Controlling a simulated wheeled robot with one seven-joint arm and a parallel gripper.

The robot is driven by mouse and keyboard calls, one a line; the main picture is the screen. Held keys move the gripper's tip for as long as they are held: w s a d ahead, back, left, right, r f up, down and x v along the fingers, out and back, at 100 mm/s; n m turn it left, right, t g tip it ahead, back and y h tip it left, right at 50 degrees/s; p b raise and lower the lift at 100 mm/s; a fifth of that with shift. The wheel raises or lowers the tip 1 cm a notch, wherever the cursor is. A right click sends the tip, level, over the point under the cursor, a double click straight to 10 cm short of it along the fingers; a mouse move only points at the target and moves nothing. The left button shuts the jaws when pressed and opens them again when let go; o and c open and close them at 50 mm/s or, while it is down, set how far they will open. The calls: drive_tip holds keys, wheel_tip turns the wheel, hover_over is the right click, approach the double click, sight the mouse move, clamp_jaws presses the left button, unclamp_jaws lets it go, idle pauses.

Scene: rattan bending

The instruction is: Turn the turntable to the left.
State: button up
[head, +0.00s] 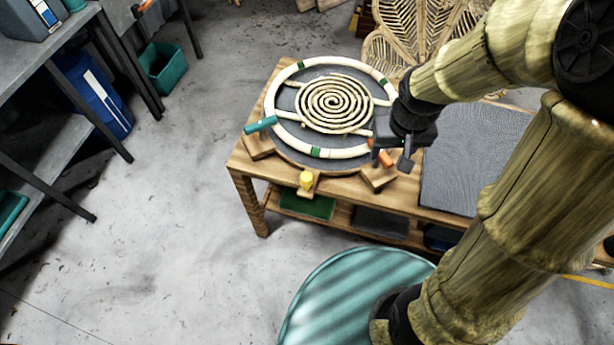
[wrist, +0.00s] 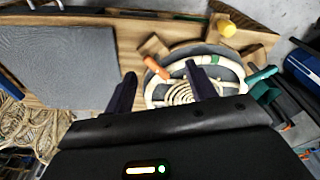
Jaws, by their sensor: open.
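The turntable is a dark grey disc (head: 285,101) on a wooden table, with a cream rattan ring (head: 282,138) with green bands and a coiled rattan spiral (head: 335,103) on top. An orange handle (head: 386,159) is at its front right and a teal handle (head: 262,124) at its left. My gripper (head: 392,160) is at the turntable's right edge, close to the orange handle. In the wrist view, my gripper (wrist: 160,84) is open, and the orange handle (wrist: 157,68) appears between the fingers, beyond their tips. I cannot tell whether they touch. My arm hides the turntable's right rim.
A yellow knob (head: 306,180) sits at the table's front edge, with wooden blocks (head: 379,178) around the disc. A grey mat (head: 470,155) covers the table's right side. A woven rattan chair back (head: 410,35) stands behind. The floor at left is clear up to the shelves.

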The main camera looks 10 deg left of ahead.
drive_tip(key=w+a+f+n+g, duration=0.1)
drive_tip(key=w+a+f+n, duration=0.2)
drive_tip(key=a, duration=0.7)
drive_tip(key=n, duration=0.3)
hover_over(306, 176)
wheel_tip(306, 176, down, 3)
drive_tip(key=shift+r+g+b, duration=0.1)
drive_tip(key=shift+g+b, duration=0.3)
drive_tip(key=shift+m, duration=0.3)
wheel_tip(306, 176, down, 18)
drive_tip(key=shift+d+r+p, duration=0.1)
drive_tip(key=shift+r+p, duration=0.15)
drive_tip(key=shift+p, duration=0.5)
clamp_jaws()
